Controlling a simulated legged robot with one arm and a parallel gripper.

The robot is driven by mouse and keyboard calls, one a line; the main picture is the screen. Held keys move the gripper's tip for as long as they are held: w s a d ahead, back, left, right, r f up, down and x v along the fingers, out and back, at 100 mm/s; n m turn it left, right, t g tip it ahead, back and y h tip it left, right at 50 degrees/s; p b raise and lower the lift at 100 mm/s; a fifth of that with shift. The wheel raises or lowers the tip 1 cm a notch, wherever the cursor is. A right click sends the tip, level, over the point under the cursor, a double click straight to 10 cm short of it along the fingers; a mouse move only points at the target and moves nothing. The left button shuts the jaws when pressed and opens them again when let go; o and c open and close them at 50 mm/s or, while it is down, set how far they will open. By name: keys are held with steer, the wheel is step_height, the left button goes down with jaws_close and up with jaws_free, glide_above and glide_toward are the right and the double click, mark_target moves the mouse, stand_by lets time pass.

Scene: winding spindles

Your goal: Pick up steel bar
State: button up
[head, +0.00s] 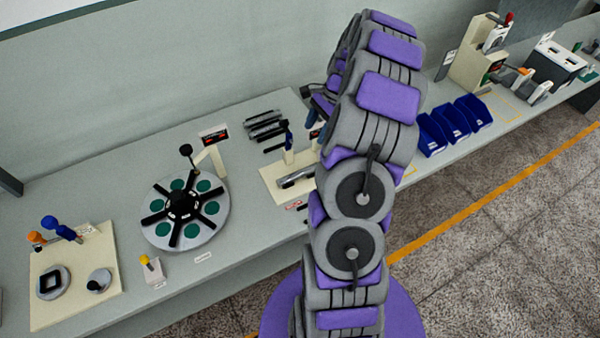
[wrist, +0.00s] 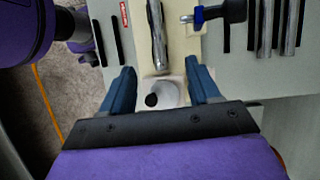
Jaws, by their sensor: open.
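A shiny steel bar (wrist: 157,35) lies lengthwise on a cream plate (wrist: 181,50) in the wrist view, just beyond my fingertips. This bar also shows on the cream fixture in the head view (head: 297,178). More steel bars (wrist: 265,30) lie side by side with dark strips to the right in the wrist view; that group lies at the back of the bench in the head view (head: 265,125). My gripper (wrist: 160,72) is open, its two blue fingers apart, with no bar between them. In the head view my arm hides part of the fixture.
A pale round part with a dark spot (wrist: 160,96) shows between my fingers. A round dial with green pads (head: 185,212) is left on the bench; blue bins (head: 432,136) are right.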

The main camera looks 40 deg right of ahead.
steer(key=d, duration=0.1)
steer(key=b, duration=0.2)
glide_above(301, 171)
steer(key=d, duration=0.3)
steer(key=shift+m, duration=0.3)
step_height(301, 171, down, 12)
steer(key=shift+a+r, duration=0.1)
steer(key=shift+a, duration=0.05)
steer(key=shift+a+f, duration=0.35)
steer(key=shift+f, duration=0.15)
steer(key=x, duration=0.4)
steer(key=shift+s+a+f+b, duration=0.15)
steer(key=shift+f+b, duration=0.05)
steer(key=shift+b, duration=0.2)
steer(key=shift+r, duration=0.1)
steer(key=shift+c, duration=0.2)
jaws_close()
